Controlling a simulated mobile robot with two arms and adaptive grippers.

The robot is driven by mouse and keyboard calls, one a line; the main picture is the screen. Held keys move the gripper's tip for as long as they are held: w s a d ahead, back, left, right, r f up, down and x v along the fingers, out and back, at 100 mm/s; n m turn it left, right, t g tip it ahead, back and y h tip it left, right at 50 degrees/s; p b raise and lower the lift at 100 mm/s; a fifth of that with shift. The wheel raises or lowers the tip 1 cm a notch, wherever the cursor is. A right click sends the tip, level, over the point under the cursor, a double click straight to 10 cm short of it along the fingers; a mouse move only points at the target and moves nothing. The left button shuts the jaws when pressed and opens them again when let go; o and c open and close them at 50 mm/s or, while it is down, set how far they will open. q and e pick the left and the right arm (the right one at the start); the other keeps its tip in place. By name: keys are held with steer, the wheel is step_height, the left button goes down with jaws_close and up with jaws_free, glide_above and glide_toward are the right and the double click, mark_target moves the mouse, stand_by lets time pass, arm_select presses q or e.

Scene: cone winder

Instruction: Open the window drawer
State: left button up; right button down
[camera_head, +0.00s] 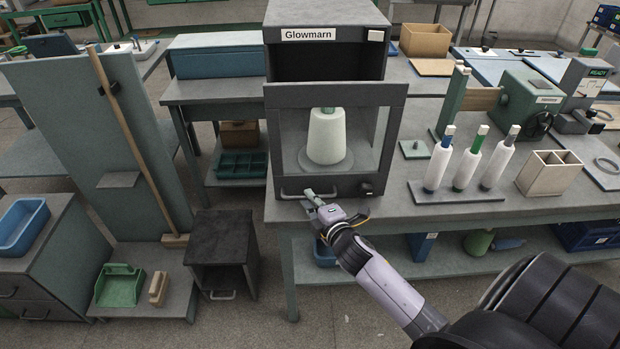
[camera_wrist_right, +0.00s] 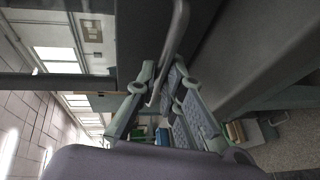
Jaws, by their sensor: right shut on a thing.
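The grey cabinet labelled Glowmarn (camera_head: 328,12) stands on the bench. Its front has a framed clear window drawer (camera_head: 391,140), and a white cone (camera_head: 326,138) on a round plate shows behind the pane. A bar handle (camera_head: 291,194) sits low on the left of the window front. My right gripper (camera_head: 313,199) is shut on this handle, reaching it from below right. In the right wrist view, the pale bar handle (camera_wrist_right: 181,28) runs between the fingers of my right gripper (camera_wrist_right: 165,82). My left gripper is not in view.
Right of the cabinet, a rack (camera_head: 455,197) holds several white bobbins, with a wooden divided box (camera_head: 549,172) beside it. A dark stool-like cabinet (camera_head: 222,240) stands on the floor at left. Floor in front of the bench is partly clear.

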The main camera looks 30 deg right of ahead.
steer(key=s, duration=0.1)
steer(key=s+a, duration=0.2)
steer(key=s, duration=0.1)
steer(key=shift+s+a, duration=0.1)
steer(key=shift+a, duration=0.15)
steer(key=c, duration=1.7)
jaws_free()
steer(key=v, duration=1.2)
